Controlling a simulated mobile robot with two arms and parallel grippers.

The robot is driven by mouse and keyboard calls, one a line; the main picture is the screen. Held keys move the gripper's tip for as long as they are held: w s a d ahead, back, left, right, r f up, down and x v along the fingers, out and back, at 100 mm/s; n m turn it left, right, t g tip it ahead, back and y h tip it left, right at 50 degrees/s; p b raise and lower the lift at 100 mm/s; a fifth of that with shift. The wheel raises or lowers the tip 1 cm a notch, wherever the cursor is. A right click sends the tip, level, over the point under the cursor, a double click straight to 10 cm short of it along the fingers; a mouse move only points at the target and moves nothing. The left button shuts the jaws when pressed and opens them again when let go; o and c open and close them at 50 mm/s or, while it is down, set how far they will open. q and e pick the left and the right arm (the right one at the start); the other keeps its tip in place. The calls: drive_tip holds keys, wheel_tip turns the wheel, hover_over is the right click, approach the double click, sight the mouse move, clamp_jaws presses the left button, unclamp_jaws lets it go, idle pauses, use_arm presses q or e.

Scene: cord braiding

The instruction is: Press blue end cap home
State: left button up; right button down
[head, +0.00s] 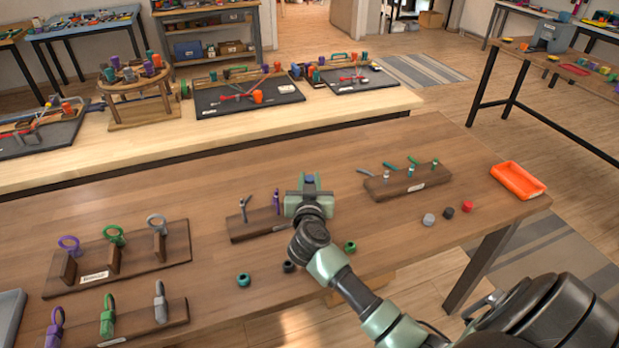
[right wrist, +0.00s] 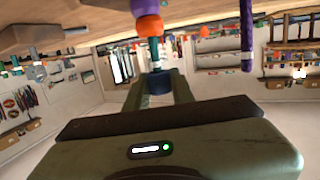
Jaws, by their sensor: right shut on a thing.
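My right gripper (head: 307,202) is over the near table, at the right end of a wooden cord block (head: 250,230). In the right wrist view its jaws (right wrist: 157,88) are shut around a dark blue cap (right wrist: 158,82). A teal and pale piece meets this cap, in line with an orange and a purple piece; I cannot tell whether they are joined. A purple cord (right wrist: 246,40) hangs to the right. In the head view a grey cord (head: 243,210) and a purple cord (head: 277,203) stand on the block. The gripper hides the block's right end. My left gripper is out of view.
Loose teal (head: 243,279), dark (head: 288,266) and green (head: 350,246) caps lie in front of the block. Another cord block (head: 408,184) and an orange tray (head: 518,170) stand to the right. Ring stands (head: 118,262) are at left.

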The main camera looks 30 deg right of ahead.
drive_tip(key=shift+f+p, duration=0.2)
drive_tip(key=shift+p, duration=0.4)
idle(0.9)
drive_tip(key=c, duration=0.8)
unclamp_jaws()
drive_tip(key=shift+s+a+r+p, duration=0.25)
drive_tip(key=shift+s+a+p, duration=0.25)
drive_tip(key=shift+p, duration=0.35)
drive_tip(key=shift+p+v, duration=2)
drive_tip(key=shift+v, duration=0.35)
drive_tip(key=shift+d+f, duration=0.1)
drive_tip(key=shift+f, duration=0.05)
